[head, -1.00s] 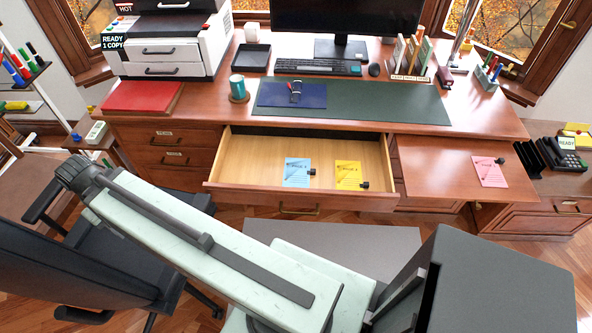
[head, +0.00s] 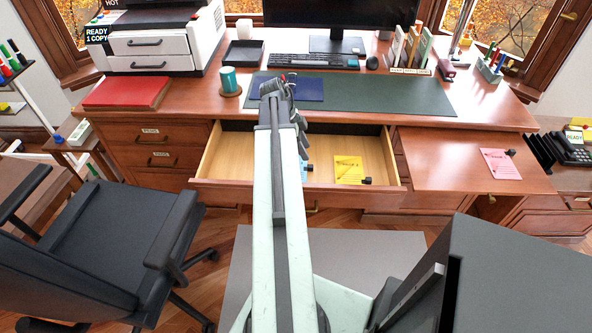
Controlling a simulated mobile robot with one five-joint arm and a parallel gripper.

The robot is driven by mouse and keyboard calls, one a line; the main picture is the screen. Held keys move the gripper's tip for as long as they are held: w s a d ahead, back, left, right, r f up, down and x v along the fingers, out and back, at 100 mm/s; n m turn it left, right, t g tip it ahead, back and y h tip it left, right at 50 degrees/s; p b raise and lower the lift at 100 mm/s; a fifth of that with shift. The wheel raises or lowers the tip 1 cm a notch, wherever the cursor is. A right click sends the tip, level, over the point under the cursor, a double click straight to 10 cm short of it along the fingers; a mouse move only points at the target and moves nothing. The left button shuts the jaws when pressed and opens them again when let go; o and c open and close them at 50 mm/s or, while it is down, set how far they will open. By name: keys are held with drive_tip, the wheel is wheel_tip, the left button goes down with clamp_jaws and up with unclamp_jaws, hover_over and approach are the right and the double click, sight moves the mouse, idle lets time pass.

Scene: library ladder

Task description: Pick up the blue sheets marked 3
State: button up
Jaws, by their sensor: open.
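The blue sheets (head: 304,172) lie in the open desk drawer (head: 228,155), left of the yellow sheets. My arm now covers nearly all of them; only a thin blue strip and part of the black clip show. Their mark is hidden. My gripper (head: 301,140) is partly hidden behind my arm link, over the drawer and near the blue sheets in the picture. It is open and holds nothing that I can see. Its height above the sheets cannot be told.
Yellow sheets (head: 348,170) with a black clip lie in the drawer. Pink sheets (head: 499,164) lie on a pull-out board (head: 440,170) to the right. A blue folder (head: 310,90) lies on the green desk mat (head: 400,100). A dark chair (head: 85,230) stands at left.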

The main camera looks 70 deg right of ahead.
sight(311, 166)
drive_tip(key=b+x, duration=0.4)
drive_tip(key=x, duration=0.1)
drive_tip(key=b+x, duration=0.2)
drive_tip(key=shift+s+a+f+b, duration=0.1)
drive_tip(key=shift+a+f+b, duration=0.2)
drive_tip(key=shift+f+b, duration=0.1)
drive_tip(key=shift+r, duration=0.2)
clamp_jaws()
